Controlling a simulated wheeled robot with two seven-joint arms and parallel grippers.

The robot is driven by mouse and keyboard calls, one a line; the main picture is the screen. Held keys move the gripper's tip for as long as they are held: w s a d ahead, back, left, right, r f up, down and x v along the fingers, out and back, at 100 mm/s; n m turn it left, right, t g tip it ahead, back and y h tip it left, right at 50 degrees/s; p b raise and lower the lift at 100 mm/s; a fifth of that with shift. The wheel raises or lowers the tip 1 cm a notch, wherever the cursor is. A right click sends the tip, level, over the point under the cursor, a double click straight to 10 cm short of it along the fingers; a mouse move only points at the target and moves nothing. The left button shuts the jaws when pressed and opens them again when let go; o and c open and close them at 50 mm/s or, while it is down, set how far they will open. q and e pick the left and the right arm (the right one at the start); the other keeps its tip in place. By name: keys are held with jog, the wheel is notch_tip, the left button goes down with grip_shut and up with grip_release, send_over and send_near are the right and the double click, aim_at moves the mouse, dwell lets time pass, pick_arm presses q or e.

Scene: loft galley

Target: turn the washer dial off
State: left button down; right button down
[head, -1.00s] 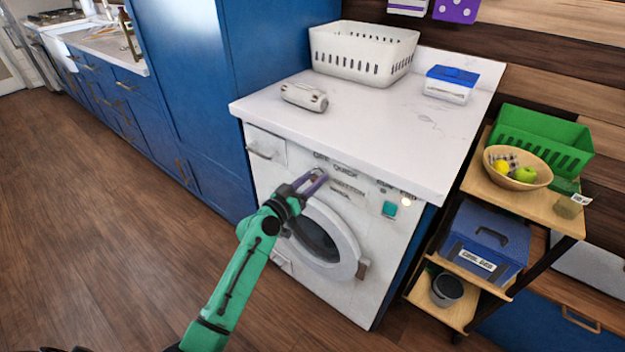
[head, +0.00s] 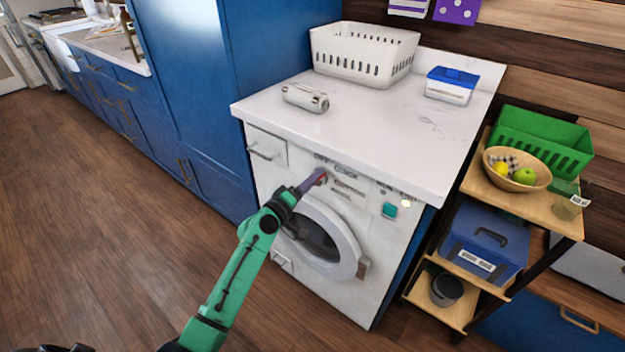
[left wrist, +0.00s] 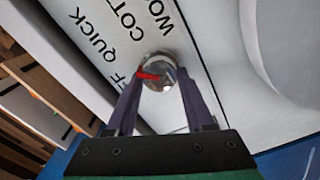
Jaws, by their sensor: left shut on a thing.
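The washer (head: 300,215) is a white front-loader under a white counter. Its dial (left wrist: 155,62) is a round silvery knob with a red pointer mark. In the left wrist view the mark lies toward the left, on the side of partly hidden lettering ending in "F"; "QUICK" and "COTTON" are printed farther round. My left gripper (left wrist: 160,76) is shut on the dial, with one purple finger on each side. In the head view the left gripper (head: 318,178) meets the panel below "OFF" and "QUICK" and mostly hides the dial. My right gripper is out of view.
A teal button (head: 389,210) sits right of the dial, and a drawer handle (head: 264,153) to its left. The round door (head: 325,238) is below. A white basket (head: 365,52) stands on the counter. A shelf cart (head: 545,212) stands to the right. Floor at left is clear.

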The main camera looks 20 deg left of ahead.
pick_arm(q)
jog(key=shift+f+n+p, duration=0.2)
jog(key=shift+n+p, duration=0.5)
jog(key=shift+n, duration=3.2)
jog(key=shift+c, duration=1.4)
grip_release()
